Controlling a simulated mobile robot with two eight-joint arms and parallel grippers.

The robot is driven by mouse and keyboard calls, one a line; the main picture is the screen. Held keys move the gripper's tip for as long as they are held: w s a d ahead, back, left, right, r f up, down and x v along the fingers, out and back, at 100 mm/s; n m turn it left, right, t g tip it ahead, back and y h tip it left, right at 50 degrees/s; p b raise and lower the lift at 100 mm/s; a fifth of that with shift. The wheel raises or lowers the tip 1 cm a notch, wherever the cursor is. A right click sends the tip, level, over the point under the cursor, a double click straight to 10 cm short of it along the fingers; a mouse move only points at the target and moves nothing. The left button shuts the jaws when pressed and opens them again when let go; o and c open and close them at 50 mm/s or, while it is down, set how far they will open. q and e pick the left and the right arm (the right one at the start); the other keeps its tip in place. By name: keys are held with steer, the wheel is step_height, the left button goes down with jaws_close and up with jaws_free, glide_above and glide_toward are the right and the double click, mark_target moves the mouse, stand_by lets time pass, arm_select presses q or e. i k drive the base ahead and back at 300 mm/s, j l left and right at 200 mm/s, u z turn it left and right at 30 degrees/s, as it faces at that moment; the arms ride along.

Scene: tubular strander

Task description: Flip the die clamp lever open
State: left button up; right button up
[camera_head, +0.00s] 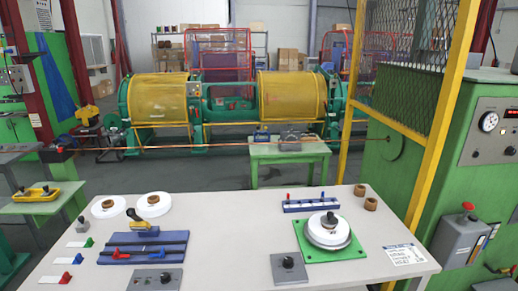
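A blue fixture plate (128,248) lies on the left of the white worktable, with dark rails across it. A grey block (290,139) stands on a small green table (288,152) farther back, by the copper-coloured wire. Which of these bears the die clamp lever I cannot tell for certain. Neither of my grippers shows in the head view.
The white worktable (225,240) has a clear middle. White discs with brown cores (153,203) lie behind the blue plate. A green plate with a round stack (328,235) and a blue rack (311,204) are at right. A yellow mesh frame (440,120) rises beyond the right side.

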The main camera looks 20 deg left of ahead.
mark_target(59, 150)
steer(key=j+u, duration=0.35)
steer(key=j, duration=0.75)
steer(key=j+u, duration=0.35)
steer(key=j, duration=0.7)
steer(key=i+j+u, duration=0.15)
steer(key=j, duration=0.2)
steer(key=i+j+u, duration=0.1)
steer(key=j, duration=0.3)
steer(key=i+j+u, duration=0.15)
steer(key=j, duration=0.15)
steer(key=i+j+u, duration=0.1)
steer(key=i+j, duration=0.15)
steer(key=j, duration=0.15)
steer(key=i+j, duration=0.3)
steer(key=j+u, duration=0.05)
steer(key=j, duration=0.05)
